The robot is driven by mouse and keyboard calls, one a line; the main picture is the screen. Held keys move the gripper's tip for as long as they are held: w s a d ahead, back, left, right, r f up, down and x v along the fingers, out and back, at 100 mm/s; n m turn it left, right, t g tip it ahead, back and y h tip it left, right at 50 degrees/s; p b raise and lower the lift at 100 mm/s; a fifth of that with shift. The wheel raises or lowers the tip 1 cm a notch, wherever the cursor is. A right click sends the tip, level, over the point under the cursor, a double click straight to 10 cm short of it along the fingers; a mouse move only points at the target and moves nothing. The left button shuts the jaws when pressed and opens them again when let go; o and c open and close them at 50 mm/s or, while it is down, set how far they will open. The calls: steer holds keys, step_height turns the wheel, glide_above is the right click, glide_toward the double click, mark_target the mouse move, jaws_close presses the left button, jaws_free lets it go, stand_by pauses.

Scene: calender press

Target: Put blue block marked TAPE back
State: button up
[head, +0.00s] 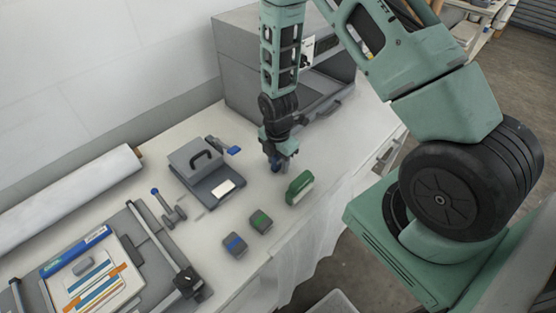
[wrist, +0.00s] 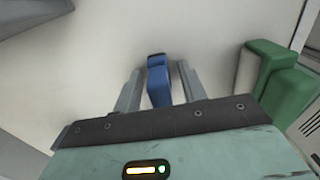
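A blue block (wrist: 158,82) stands on the white table between my gripper's fingers in the wrist view. It matches the blue block in the task, but I cannot read any TAPE marking. In the head view only a small part of the blue block (head: 275,159) shows beneath my gripper (head: 281,164). In the wrist view my gripper (wrist: 158,85) is open, with a finger on each side of the block and narrow gaps visible. A green block (wrist: 283,80) with a pale side stands to the right; it also shows in the head view (head: 299,187).
A large grey cabinet (head: 240,75) stands behind. Two grey blocks, with blue (head: 235,245) and green (head: 261,221) tops, lie nearer the front. A blue-handled tool (head: 168,207) and white roll (head: 75,190) lie left.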

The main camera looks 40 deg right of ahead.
steer(key=shift+r, duration=0.3)
step_height(320, 180, up, 12)
steer(key=b, duration=0.3)
steer(key=shift+f, duration=0.2)
steer(key=s+a+r+m, duration=0.3)
steer(key=s+a+r, duration=0.15)
steer(key=a, duration=0.25)
steer(key=s+a+r+m, duration=0.3)
steer(key=s+a+r, duration=0.15)
steer(key=a, duration=0.25)
steer(key=s+a+r+m, duration=0.1)
steer(key=s+a+m, duration=0.1)
steer(key=s, duration=0.4)
steer(key=s+a+r+m, duration=0.2)
steer(key=s+m, duration=0.2)
steer(key=s, duration=0.3)
steer(key=shift+a+r+y, duration=0.25)
steer(key=shift+a+y, duration=0.05)
steer(key=shift+a, duration=0.05)
step_height(320, 180, down, 7)
steer(key=b, duration=0.7)
steer(key=shift+f+b, duration=0.2)
steer(key=shift+b, duration=0.2)
